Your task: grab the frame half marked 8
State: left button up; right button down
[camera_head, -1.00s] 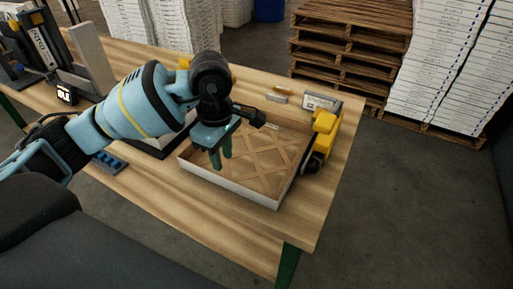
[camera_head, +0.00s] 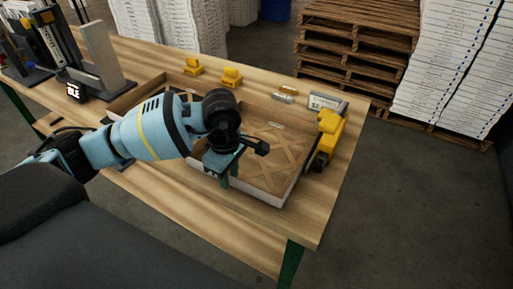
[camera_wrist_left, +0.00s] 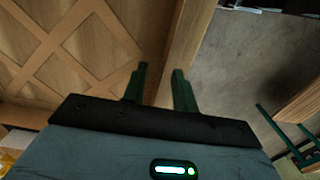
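A shallow cardboard frame half (camera_head: 278,157) with a lattice across its inside lies on the table. I cannot read an 8 on it. A second cardboard frame half (camera_head: 128,102) lies to its left, mostly behind my left arm. My left gripper (camera_head: 226,176) points down at the near wall of the lattice frame. In the left wrist view the gripper (camera_wrist_left: 163,82) is open, its two green fingers apart, with the frame's wall (camera_wrist_left: 185,45) running up beyond the gap between them. Whether the fingers touch the wall is unclear. My right gripper is not in view.
A yellow and black device (camera_head: 327,135) stands close to the frame's right side. Two yellow pieces (camera_head: 231,77) and a small sign (camera_head: 326,102) are along the back. A display (camera_head: 74,91) reading IDLE is at left. The table's front strip is clear.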

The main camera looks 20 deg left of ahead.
pick_arm(q)
jog(key=shift+f, duration=0.35)
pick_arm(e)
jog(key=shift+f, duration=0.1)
pick_arm(q)
jog(key=shift+c, duration=0.2)
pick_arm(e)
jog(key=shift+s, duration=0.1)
pick_arm(q)
grip_shut()
jog(key=shift+r, duration=0.1)
